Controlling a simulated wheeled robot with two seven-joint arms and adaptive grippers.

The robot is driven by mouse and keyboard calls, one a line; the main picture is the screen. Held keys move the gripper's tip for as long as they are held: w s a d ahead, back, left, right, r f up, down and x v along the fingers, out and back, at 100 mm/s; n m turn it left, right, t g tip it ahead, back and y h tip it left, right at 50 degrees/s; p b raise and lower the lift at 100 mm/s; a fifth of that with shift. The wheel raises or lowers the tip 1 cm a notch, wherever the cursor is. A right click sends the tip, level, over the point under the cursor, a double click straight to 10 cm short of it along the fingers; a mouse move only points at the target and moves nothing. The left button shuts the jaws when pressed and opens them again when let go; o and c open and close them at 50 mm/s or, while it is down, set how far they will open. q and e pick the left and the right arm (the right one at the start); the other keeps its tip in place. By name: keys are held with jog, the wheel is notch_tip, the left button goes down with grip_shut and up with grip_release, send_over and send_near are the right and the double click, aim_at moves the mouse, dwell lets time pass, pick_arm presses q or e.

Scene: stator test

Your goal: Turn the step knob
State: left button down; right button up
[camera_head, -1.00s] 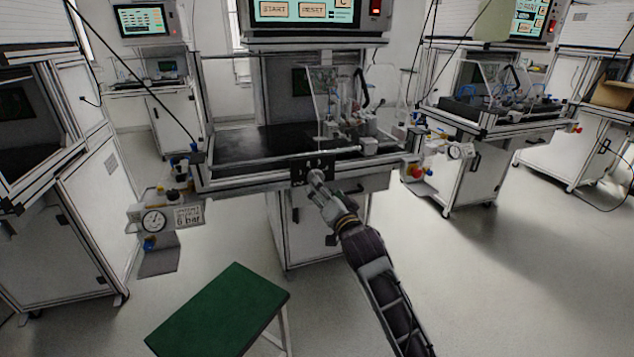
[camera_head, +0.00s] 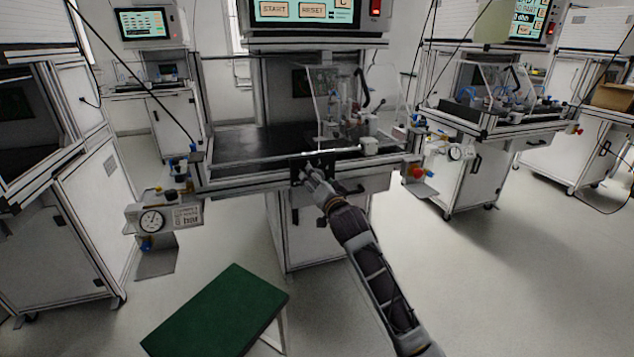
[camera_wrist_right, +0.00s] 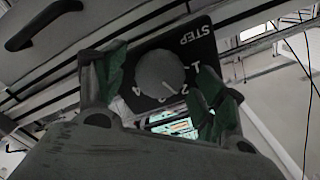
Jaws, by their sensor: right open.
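The step knob (camera_wrist_right: 158,75) is a round grey dial on a black plate marked STEP (camera_wrist_right: 205,45), with numbers along its edge. The pale line on the knob points towards the lower numbers in the right wrist view, but I cannot tell exactly which. My right gripper (camera_wrist_right: 160,82) is open, with a green-padded finger on each side of the knob; I cannot tell whether they touch it. In the head view my right gripper (camera_head: 306,172) is at the black panel on the front of the middle workstation and mostly hides the knob. My left gripper is not in view.
The workstation's front rail (camera_head: 235,181) runs beside the panel. A pressure gauge (camera_head: 152,221) hangs at its left and a red button (camera_head: 416,172) at its right. A green-topped stool (camera_head: 217,312) stands on the floor in front. Another workstation (camera_head: 500,125) stands to the right.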

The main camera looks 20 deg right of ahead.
jog(key=shift+w, duration=0.45)
jog(key=shift+c, duration=0.5)
jog(key=c, duration=0.9)
